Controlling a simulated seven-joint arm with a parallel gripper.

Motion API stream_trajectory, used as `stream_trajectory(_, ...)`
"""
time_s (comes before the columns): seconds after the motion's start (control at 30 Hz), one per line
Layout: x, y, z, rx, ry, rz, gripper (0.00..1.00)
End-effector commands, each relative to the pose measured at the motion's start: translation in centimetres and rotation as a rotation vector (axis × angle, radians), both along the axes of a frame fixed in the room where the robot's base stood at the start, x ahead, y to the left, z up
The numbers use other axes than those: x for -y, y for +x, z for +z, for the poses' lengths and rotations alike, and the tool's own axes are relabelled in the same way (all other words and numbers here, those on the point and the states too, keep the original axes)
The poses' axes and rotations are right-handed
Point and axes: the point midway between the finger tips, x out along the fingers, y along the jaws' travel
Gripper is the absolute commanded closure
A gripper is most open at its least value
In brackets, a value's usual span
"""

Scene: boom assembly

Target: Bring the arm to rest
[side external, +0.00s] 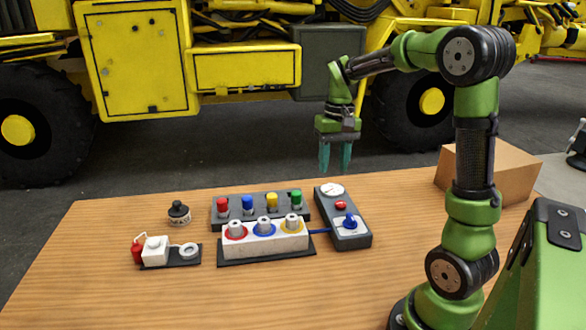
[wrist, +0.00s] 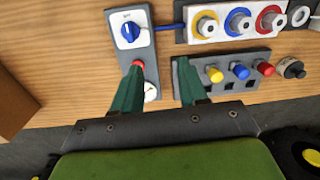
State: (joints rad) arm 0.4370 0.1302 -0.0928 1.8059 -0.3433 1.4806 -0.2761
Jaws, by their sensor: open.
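My gripper (side external: 336,156) hangs in the air above the back of the wooden table, fingers pointing down, open with nothing between its teal fingertips. In the wrist view my gripper (wrist: 160,75) shows its two fingers apart. A grey control box (side external: 347,232) with a gauge, a red button and a blue knob lies on the table below and near it. The box (wrist: 143,50) also shows in the wrist view, partly hidden by the left finger.
A rack (side external: 260,210) holds red, blue, yellow and green plugs behind a white block (side external: 264,240) with ringed sockets. A black-topped fitting (side external: 179,212) and a small white-and-red unit (side external: 157,250) stand left. A cardboard box (side external: 488,172) sits at the right back. The table's front is clear.

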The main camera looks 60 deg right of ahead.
Motion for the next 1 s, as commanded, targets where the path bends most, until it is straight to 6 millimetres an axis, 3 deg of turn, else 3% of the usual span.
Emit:
stream_trajectory(0.1, -5.1, -0.8, 1.2, 0.155, -0.031, 0.054, 0.57)
stream_trajectory(0.3, -12.9, -3.5, 2.3, 0.410, -0.043, 0.138, 0.57)
stream_trajectory(0.5, -17.9, -6.8, 2.6, 0.590, -0.025, 0.238, 0.57)
stream_trajectory(0.7, -19.8, -8.3, 3.8, 0.662, -0.015, 0.308, 0.57)
stream_trajectory(1.0, -20.0, -8.3, 3.9, 0.666, -0.014, 0.318, 0.57)
